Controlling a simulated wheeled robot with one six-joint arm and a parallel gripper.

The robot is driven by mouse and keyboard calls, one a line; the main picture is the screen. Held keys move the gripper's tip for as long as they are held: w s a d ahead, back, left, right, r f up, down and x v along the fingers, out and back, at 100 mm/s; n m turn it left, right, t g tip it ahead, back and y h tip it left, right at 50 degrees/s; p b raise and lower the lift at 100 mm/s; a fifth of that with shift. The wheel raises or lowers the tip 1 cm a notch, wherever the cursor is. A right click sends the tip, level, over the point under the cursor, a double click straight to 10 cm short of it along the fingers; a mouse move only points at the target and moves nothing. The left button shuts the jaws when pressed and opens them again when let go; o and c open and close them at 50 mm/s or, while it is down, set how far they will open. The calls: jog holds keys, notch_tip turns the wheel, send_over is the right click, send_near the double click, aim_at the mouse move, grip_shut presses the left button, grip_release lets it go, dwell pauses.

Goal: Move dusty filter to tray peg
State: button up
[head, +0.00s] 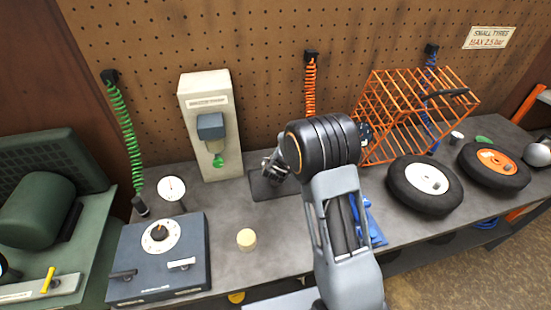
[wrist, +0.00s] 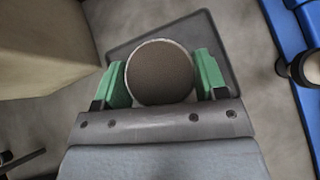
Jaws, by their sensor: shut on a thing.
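The dusty filter (wrist: 160,72), a round brown-grey disc with a pale rim, sits between the green fingers of my gripper (wrist: 160,80) in the wrist view. The fingers are shut on it from both sides. A dark grey tray (wrist: 212,30) shows behind the filter in the wrist view, with its rim past the fingers. In the head view my gripper (head: 275,166) is over or near the tray (head: 262,190); its height above it is hard to tell. My arm hides the tray's right part. No peg is visible.
A pale yellow round piece (head: 246,238) stands on the bench in front of the tray. A beige dispenser (head: 196,105) stands left of the tray, and a dark control box (head: 150,262) at front left. An orange cage (head: 400,110) and wheels (head: 425,186) are to the right.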

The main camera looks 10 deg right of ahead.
jog(key=shift+w+f, duration=0.1)
jog(key=shift+f, duration=0.25)
jog(key=shift+f+b, duration=1.8)
jog(key=shift+f, duration=0.8)
jog(key=shift+b, duration=0.8)
jog(key=shift+f+b, duration=0.5)
jog(key=shift+b, duration=0.15)
jog(key=o, duration=0.7)
jog(key=p+v, duration=0.2)
jog(key=v, duration=0.9)
jog(key=shift+a, duration=0.1)
